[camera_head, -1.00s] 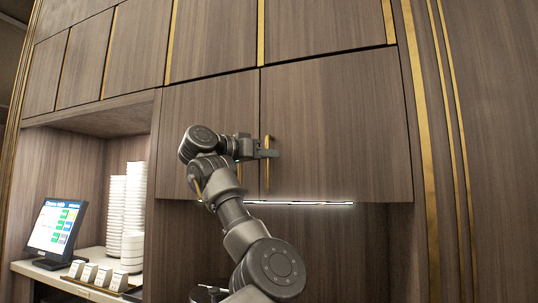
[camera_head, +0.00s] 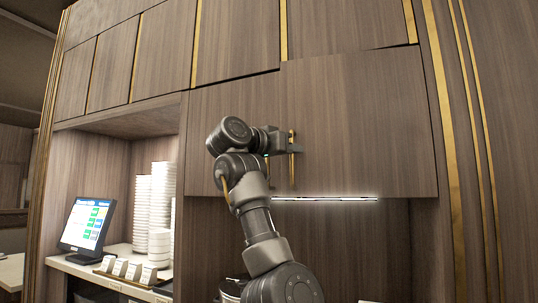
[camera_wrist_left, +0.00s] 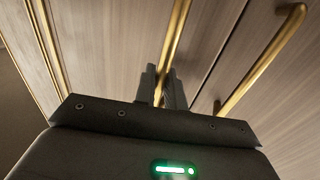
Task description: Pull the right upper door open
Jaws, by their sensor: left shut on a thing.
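The right upper door (camera_head: 365,125) is a dark wood panel hinged on its far side from the handle. Its top left corner stands slightly proud of the neighbouring left door (camera_head: 235,100), so it looks a little ajar. Its upright gold handle (camera_head: 292,176) is at its left edge. My left gripper (camera_head: 294,149) is shut around this handle at mid-height. In the left wrist view the gold handle (camera_wrist_left: 174,45) runs between the dark fingers (camera_wrist_left: 161,86). My wrist hides much of the left door's handle. My right gripper is not in view.
Another gold handle (camera_wrist_left: 265,62) stands to the right in the wrist view. A lit strip (camera_head: 325,199) runs under the doors. At left, a counter holds a screen (camera_head: 87,224), white stacked dishes (camera_head: 160,200) and small holders (camera_head: 120,267).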

